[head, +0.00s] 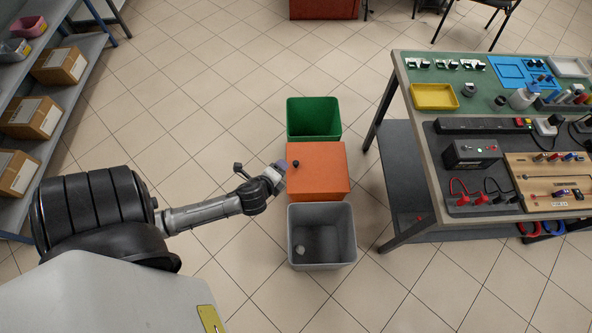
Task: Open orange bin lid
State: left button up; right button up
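The orange bin (320,178) stands on the floor between a green bin and a grey bin. Its flat orange lid is closed and has a small dark knob (296,163) near its left side. My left arm reaches in from the left, and my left gripper (280,170) is beside the lid's left edge, a short way left of the knob. The fingers are small and seen from above, so I cannot tell whether they are open or shut. My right gripper is not in view.
The open green bin (314,117) is behind the orange one, and the open grey bin (321,238) in front holds a small light object. A workbench (440,207) stands to the right. A shelf with boxes (60,65) is at left. The tiled floor between is clear.

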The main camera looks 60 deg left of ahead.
pick_arm(q)
jog(key=w+a+f+m+t+b, duration=0.1)
jog(key=a+f+m+b, duration=0.25)
jog(key=f+b, duration=0.35)
jog(key=w+a+f+m+t+b, duration=0.25)
jog(key=f+m+b, duration=0.25)
jog(key=f, duration=0.4)
jog(key=m+h+b, duration=0.2)
jog(key=m+b, duration=0.8)
jog(key=b, duration=0.2)
send_near(295, 163)
jog(key=shift+n+h, duration=0.3)
jog(key=shift+n, duration=0.05)
jog(key=b+x, duration=0.2)
jog(key=x, duration=0.3)
jog(key=b+x, duration=0.2)
jog(key=x, duration=0.3)
jog(key=shift+w+a+f, duration=0.1)
jog(key=shift+w+a, duration=0.15)
jog(key=shift+a, duration=0.05)
jog(key=shift+c, duration=0.3)
jog(key=c, duration=0.5)
grip_shut()
